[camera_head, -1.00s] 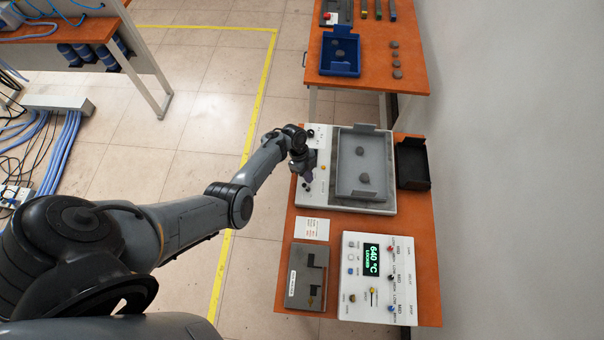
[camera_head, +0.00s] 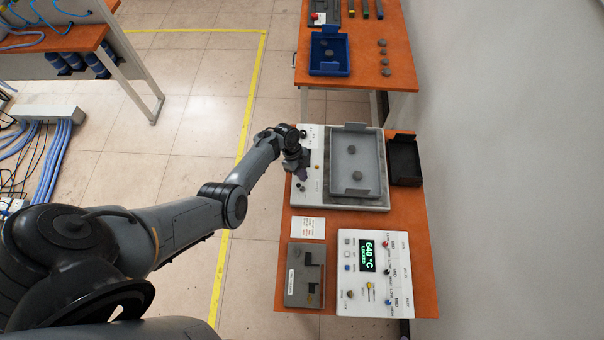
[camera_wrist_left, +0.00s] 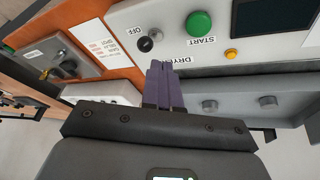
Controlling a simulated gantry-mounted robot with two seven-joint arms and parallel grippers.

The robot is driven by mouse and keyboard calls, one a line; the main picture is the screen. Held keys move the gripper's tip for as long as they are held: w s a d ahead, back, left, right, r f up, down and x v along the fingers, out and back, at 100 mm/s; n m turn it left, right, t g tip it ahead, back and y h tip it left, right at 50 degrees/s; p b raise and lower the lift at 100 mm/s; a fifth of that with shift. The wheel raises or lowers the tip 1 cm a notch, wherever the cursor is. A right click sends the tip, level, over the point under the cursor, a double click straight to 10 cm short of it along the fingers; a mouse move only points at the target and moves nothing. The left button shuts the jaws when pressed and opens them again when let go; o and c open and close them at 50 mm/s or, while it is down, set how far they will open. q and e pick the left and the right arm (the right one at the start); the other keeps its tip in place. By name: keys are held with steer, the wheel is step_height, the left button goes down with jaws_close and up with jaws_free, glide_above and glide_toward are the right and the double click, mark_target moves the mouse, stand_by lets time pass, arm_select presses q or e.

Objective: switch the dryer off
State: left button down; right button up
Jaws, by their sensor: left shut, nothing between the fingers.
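The dryer (camera_head: 312,200) is a white unit with a grey tray (camera_head: 368,188) on top holding dark round pieces. In the left wrist view its panel (camera_wrist_left: 172,20) carries a black knob (camera_wrist_left: 146,43) beside the word OFF, a green START button (camera_wrist_left: 199,23) and a small yellow button (camera_wrist_left: 231,54). My left gripper (camera_head: 305,177) is over the dryer's left control strip. Its purple fingers (camera_wrist_left: 162,66) are shut and empty, with the tips close to the knob in the picture. Whether they touch it I cannot tell. My right gripper is out of view.
A white control box (camera_head: 348,305) with a green display and a dark grey box (camera_head: 296,262) stand at the table's near end. A black bin (camera_head: 404,160) is right of the dryer. A second table with a blue tray (camera_head: 316,68) stands beyond.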

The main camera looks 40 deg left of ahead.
arm_select(q)
steer(key=shift+w, duration=0.1)
steer(key=shift+w+r, duration=0.15)
steer(key=shift+w, duration=0.1)
steer(key=w+p+v, duration=0.2)
steer(key=v, duration=0.9)
steer(key=shift+a, duration=0.15)
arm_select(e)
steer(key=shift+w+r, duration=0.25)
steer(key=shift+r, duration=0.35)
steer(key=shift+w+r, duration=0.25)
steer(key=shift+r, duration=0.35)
